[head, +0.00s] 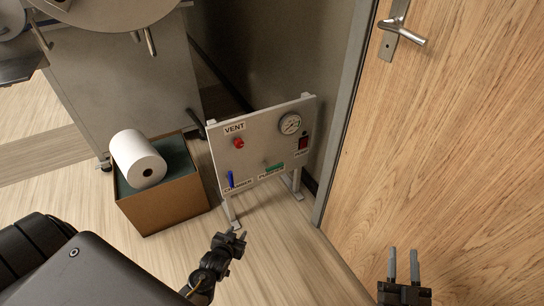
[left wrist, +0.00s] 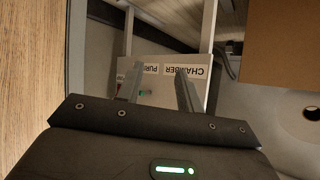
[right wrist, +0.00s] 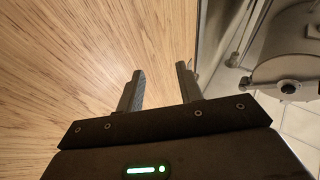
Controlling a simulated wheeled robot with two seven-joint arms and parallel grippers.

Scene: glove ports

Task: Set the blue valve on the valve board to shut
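The blue valve (head: 230,179) is a small lever at the lower left of the white valve board (head: 262,150). Its handle stands upright above the CHAMBER label. A green valve (head: 273,167) with its handle lying flat sits to its right, above the second label. My left gripper (head: 238,238) is low in front of the board, below the blue valve and apart from it. In the left wrist view its fingers (left wrist: 157,92) are spread and empty, with the board upside down beyond; I cannot make out the blue valve there. My right gripper (head: 403,252) is open and empty before the door.
The board also has a red VENT knob (head: 238,143), a gauge (head: 290,124) and a red switch (head: 303,143). A cardboard box (head: 170,205) with a white roll (head: 138,158) stands left of it. A wooden door (head: 460,150) closes the right side. Floor in front is clear.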

